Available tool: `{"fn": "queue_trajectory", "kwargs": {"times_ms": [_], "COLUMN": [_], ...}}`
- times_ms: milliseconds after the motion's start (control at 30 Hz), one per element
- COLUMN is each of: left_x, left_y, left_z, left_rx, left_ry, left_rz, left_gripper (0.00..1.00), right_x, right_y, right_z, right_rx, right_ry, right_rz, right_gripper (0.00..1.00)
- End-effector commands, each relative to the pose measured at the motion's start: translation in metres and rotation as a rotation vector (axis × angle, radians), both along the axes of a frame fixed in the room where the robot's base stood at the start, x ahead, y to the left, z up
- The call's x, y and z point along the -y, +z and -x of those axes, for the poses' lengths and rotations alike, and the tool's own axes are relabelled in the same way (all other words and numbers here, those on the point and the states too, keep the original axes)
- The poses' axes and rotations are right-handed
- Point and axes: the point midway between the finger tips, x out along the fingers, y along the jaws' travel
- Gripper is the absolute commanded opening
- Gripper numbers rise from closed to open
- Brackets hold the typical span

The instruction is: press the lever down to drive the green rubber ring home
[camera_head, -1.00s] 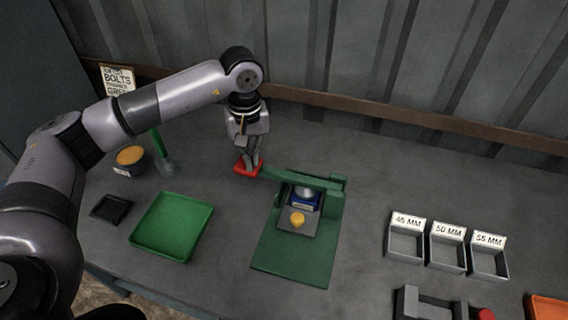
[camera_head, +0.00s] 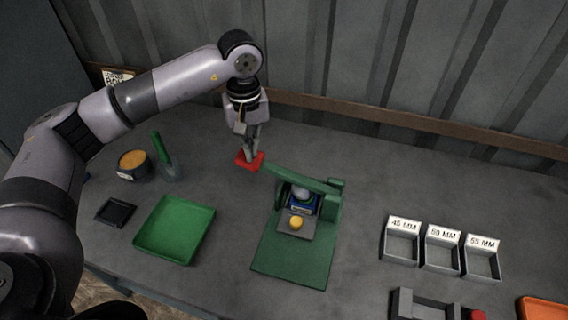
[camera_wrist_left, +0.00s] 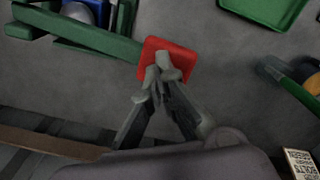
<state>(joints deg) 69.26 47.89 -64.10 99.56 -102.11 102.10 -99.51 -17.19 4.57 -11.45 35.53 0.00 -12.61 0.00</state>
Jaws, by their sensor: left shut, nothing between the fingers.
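The green press (camera_head: 290,250) stands on the table with its green lever (camera_head: 300,181) reaching out to the left. The lever ends in a red pad (camera_head: 241,161); the pad also shows in the left wrist view (camera_wrist_left: 181,62). My left gripper (camera_head: 251,156) is shut and empty, its fingertips at the red pad and overlapping it in both views. Contact looks likely from above. Under the press head is a blue part (camera_head: 303,201), with a grey plate and yellow knob (camera_head: 296,222) in front. I cannot make out the green rubber ring. My right gripper is not in view.
A green tray (camera_head: 207,217) and a small black tray (camera_head: 116,211) lie to the left. Bins labelled 45, 50 and 55 MM (camera_head: 441,258) stand at right. The wall is behind.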

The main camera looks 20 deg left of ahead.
Motion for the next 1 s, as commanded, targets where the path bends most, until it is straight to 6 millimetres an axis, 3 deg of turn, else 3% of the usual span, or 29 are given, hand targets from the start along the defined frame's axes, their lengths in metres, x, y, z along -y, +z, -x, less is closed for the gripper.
{"fn": "queue_trajectory", "kwargs": {"times_ms": [633, 1000], "left_x": [0.000, 0.000], "left_y": [0.054, 0.060], "left_z": [0.000, 0.000], "left_rx": [0.001, 0.000], "left_ry": [0.001, 0.001], "left_rz": [0.000, 0.000], "left_gripper": [0.00, 0.00], "right_x": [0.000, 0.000], "right_y": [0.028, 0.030], "right_z": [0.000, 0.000], "right_rx": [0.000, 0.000], "right_ry": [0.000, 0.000], "right_rz": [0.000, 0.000], "right_gripper": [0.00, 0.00]}}
